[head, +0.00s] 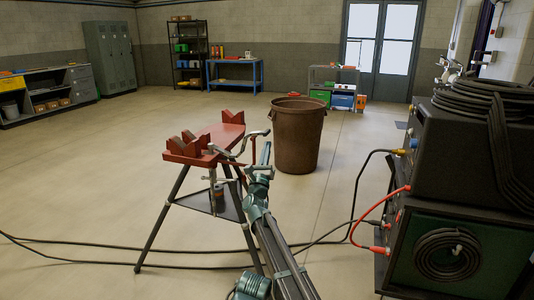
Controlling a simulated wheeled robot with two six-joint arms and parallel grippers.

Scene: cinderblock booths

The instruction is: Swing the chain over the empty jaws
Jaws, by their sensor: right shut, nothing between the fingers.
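The red vise stand (214,139) stands on dark tripod legs left of the middle. Its near red V-shaped jaws (189,148) are empty, and a second red V block (232,117) sits at its far end. A thin grey curved piece (244,143) runs along the stand's right side; I cannot tell whether it is the chain or a handle. A grey cylinder (217,197) hangs below the top. My right gripper (262,160) is shut and empty, just right of the stand and close to the grey piece; contact is unclear. My left gripper is out of view.
A brown bin (297,135) stands behind my right gripper. A dark machine (457,210) with coiled cables fills the right side. Black cable (90,243) crosses the floor around the tripod legs. The floor at left is open.

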